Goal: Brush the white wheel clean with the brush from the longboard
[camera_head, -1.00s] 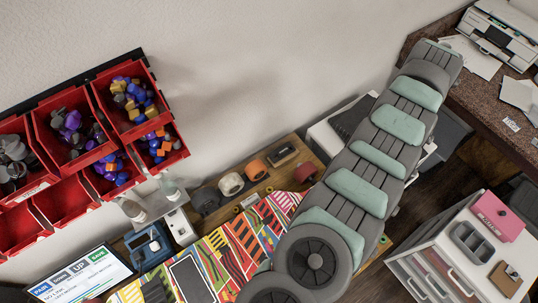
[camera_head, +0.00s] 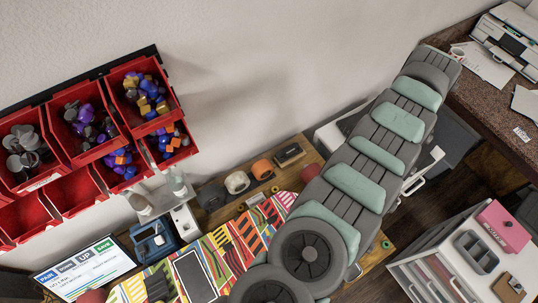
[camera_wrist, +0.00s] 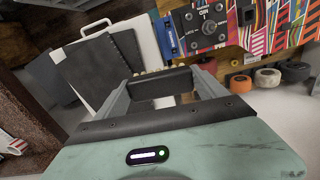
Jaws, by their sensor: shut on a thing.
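The white wheel (camera_head: 237,182) stands on the wooden bench against the wall, between a dark wheel (camera_head: 210,195) and an orange wheel (camera_head: 262,169). The brush is apart from the white wheel, which lies off to the right in the wrist view. The longboard (camera_head: 235,245) has a colourful patterned deck; my arm covers part of it. My gripper is hidden in the head view.
Red bins (camera_head: 75,190) of parts hang on the wall at left. A tablet (camera_head: 84,270), a blue device (camera_head: 153,243) and small bottles stand near the longboard's left end. A white drawer unit (camera_head: 455,255) stands at right.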

